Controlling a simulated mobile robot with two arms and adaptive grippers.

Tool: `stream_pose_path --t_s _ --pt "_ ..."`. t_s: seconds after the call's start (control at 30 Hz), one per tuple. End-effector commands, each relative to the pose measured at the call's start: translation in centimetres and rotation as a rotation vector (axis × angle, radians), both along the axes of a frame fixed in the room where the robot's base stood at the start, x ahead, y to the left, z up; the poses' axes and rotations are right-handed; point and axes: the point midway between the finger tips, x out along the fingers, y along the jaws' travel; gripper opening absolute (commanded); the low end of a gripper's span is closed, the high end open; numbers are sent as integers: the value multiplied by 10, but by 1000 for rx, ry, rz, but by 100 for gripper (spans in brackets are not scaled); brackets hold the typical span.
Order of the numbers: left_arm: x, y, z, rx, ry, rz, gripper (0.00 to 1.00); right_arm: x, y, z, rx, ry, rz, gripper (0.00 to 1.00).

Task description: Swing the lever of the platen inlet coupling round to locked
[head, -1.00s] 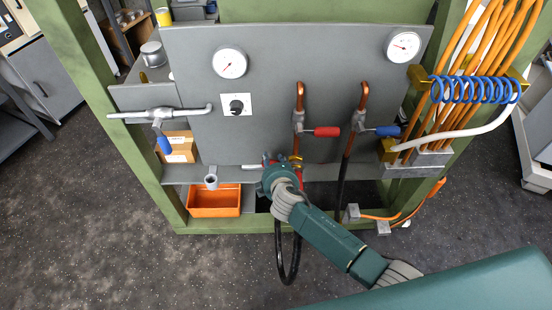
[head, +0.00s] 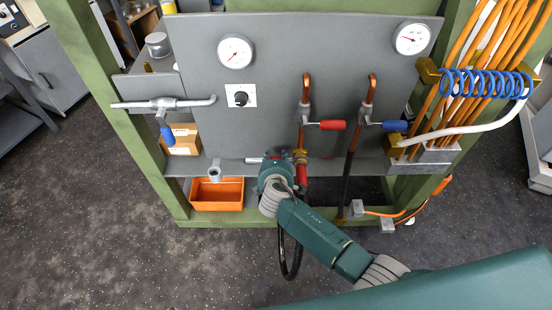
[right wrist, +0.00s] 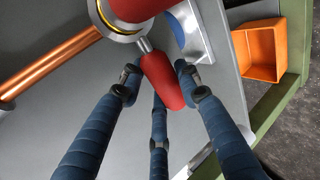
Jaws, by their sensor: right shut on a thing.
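The coupling (head: 301,172) sits at the lower end of the left copper pipe, with a red body and a brass collar. In the right wrist view its red body and ring (right wrist: 122,22) are at the top. Its short metal lever with a red grip (right wrist: 161,80) points down from it, between my fingers. My right gripper (head: 276,160) is just left of the coupling in the head view and hides the lever there. In the wrist view the right gripper (right wrist: 158,84) is shut on the red grip. My left gripper is out of view.
A red-handled valve (head: 331,125) and a blue-handled valve (head: 395,126) are on the pipes above. An orange bin (head: 217,194) stands at the lower left. A black hose (head: 285,262) hangs below. A blue coil (head: 487,84) is at the right.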

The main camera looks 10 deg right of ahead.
Motion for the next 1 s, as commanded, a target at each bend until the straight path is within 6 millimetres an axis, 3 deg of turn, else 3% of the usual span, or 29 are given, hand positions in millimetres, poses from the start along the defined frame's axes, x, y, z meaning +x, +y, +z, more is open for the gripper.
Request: stream_pose_path --t_s 0.03,0.13,0.57,1.0 --pt "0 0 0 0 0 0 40 -1 1 -2 1 3 2 35" --pt "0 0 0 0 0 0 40 -1 1 -2 1 3 2 53" --pt "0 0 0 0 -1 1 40 -7 2 3 1 1 1 53" --pt "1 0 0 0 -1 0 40 -72 13 41 3 3 2 53"
